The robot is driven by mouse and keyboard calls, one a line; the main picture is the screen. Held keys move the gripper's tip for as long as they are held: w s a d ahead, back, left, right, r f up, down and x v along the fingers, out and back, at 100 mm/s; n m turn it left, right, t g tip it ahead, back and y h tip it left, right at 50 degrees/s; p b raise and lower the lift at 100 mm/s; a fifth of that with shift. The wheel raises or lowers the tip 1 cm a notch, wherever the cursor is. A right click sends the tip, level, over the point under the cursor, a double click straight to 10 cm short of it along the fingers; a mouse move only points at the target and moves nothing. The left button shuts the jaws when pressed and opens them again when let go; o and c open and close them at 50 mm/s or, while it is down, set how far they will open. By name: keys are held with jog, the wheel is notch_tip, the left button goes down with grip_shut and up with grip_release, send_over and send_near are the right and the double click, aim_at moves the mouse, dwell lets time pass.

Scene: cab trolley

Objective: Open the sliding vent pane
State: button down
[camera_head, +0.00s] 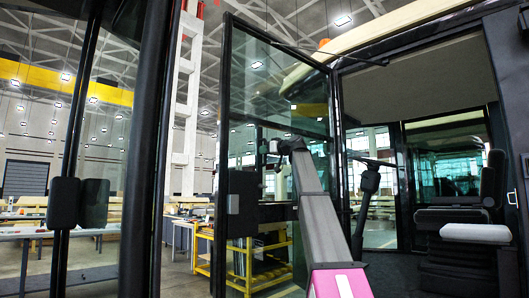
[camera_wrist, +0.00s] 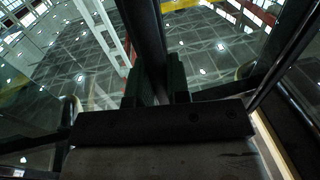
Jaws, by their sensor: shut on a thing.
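A tall glass door panel (camera_head: 262,85) in a black frame stands in the middle of the body view. I cannot tell for sure which part is the sliding vent pane. My arm rises from the bottom, and my gripper (camera_head: 272,148) is at the glass at mid-height. In the wrist view the two fingers of my gripper (camera_wrist: 157,82) are shut on a black upright bar (camera_wrist: 147,40), one finger on each side. The bar's lower end is hidden behind the gripper body.
The cab opening is at right, with a steering wheel (camera_head: 372,162) and a seat (camera_head: 462,230). Another glass panel with a black frame (camera_head: 150,150) and a dark box-shaped fitting (camera_head: 63,203) stands close at left. A yellow-framed trolley (camera_head: 246,262) is behind the glass.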

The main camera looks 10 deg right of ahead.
jog(key=w+d, duration=0.6)
jog(key=d, duration=0.4)
jog(key=w+d, duration=0.6)
jog(key=d, duration=0.5)
jog(key=shift+w+d, duration=0.15)
jog(key=shift+w, duration=0.25)
jog(key=c, duration=1.1)
grip_release()
jog(key=v, duration=1)
jog(key=shift+s+d, duration=0.25)
jog(key=shift+s, duration=0.1)
